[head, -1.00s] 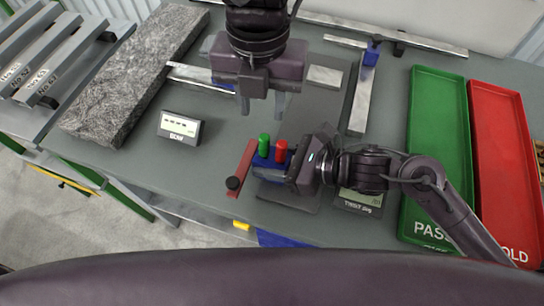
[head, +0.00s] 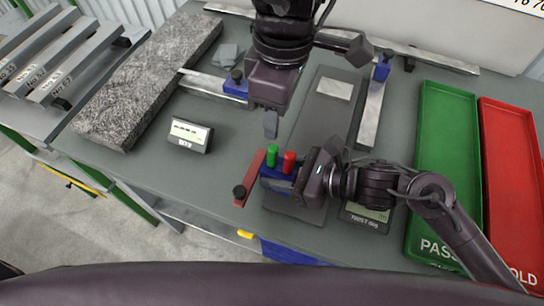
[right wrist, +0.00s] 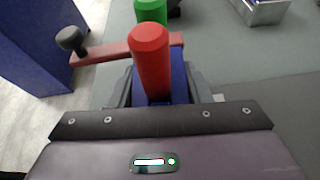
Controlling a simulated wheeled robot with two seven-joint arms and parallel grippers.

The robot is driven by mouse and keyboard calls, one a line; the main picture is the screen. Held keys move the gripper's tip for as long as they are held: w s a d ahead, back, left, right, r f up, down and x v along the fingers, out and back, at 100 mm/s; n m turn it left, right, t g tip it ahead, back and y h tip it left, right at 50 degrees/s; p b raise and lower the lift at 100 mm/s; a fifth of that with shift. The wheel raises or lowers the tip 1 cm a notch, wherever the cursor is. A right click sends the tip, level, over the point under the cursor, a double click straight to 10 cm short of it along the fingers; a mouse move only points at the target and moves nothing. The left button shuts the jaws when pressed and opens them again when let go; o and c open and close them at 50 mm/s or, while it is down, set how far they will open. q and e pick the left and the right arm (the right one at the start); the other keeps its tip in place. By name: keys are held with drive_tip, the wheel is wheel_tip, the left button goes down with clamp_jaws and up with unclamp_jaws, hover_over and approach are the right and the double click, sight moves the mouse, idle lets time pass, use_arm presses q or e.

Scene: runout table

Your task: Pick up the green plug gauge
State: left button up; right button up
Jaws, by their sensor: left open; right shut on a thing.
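The green plug gauge (head: 272,153) stands upright beside a red plug gauge (head: 289,160) on a small blue block (head: 268,172). In the right wrist view the green gauge (right wrist: 151,11) is cut by the top edge, behind the red one (right wrist: 150,62). My left gripper (head: 271,128) points down just above the green gauge, open, its fingers overlapping in this view; I see no contact. My right gripper (head: 301,180) is shut on the blue block (right wrist: 172,82) from the right, by the red gauge. The block's grasped sides are partly hidden.
A red bar with a black knob (head: 252,175) lies left of the block. A small display (head: 190,135), a rough stone slab (head: 150,80) and a second display (head: 367,216) surround it. Green (head: 423,180) and red (head: 492,180) trays lie right.

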sight(273, 149)
use_arm(q)
wheel_tip(273, 149, down, 7)
drive_tip(key=m, duration=0.8)
drive_tip(key=shift+r, duration=0.1)
drive_tip(key=f, duration=0.2)
drive_tip(key=s+f, duration=0.1)
drive_tip(key=f, duration=0.1)
drive_tip(key=shift+a+f, duration=0.1)
drive_tip(key=shift+a, duration=0.2)
drive_tip(key=shift+f, duration=0.55)
clamp_jaws()
